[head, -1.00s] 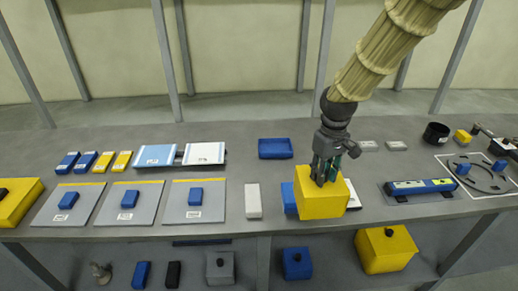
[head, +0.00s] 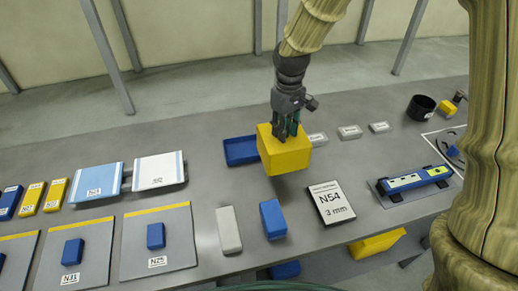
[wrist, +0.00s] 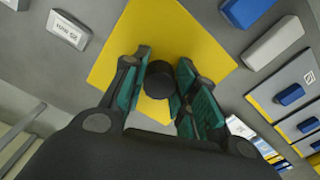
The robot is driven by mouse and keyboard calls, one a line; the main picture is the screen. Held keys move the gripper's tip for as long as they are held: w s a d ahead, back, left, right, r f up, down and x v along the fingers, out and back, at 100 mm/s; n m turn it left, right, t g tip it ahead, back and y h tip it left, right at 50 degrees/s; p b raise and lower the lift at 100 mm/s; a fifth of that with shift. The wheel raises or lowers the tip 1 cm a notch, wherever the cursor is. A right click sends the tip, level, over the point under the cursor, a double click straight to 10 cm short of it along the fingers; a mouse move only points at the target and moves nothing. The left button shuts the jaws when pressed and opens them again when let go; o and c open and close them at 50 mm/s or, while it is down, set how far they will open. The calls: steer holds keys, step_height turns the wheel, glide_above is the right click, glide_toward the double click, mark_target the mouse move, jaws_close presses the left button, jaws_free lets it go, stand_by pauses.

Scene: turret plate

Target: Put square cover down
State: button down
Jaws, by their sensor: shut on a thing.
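The square cover (head: 285,153) is a yellow box with a black knob on top. My gripper (head: 286,130) is shut on the knob and holds the cover from above. In the wrist view the knob (wrist: 160,80) sits between the green finger pads, and the cover's yellow top (wrist: 200,45) spreads beyond them. In the head view the cover appears to hang above the table (head: 330,240), in front of the blue tray's right end. Its underside is hidden, so its exact height cannot be told.
A sign marked N54 3 mm (head: 330,202) lies right of a blue block (head: 272,219) and a white block (head: 228,230). The blue tray (head: 240,149) is behind left. A blue bar fixture (head: 413,180) and black cup (head: 421,107) are at right.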

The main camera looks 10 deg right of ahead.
steer(key=f, duration=0.2)
steer(key=f+p, duration=0.1)
steer(key=f, duration=0.1)
steer(key=shift+w+a+f, duration=0.1)
steer(key=shift+w, duration=0.25)
steer(key=f, duration=0.2)
steer(key=f+p, duration=0.1)
steer(key=shift+s+f+p, duration=0.3)
steer(key=shift+s+f, duration=0.1)
steer(key=shift+f, duration=0.1)
steer(key=c, duration=1.6)
jaws_free()
steer(key=shift+w+f, duration=0.1)
steer(key=o, duration=0.5)
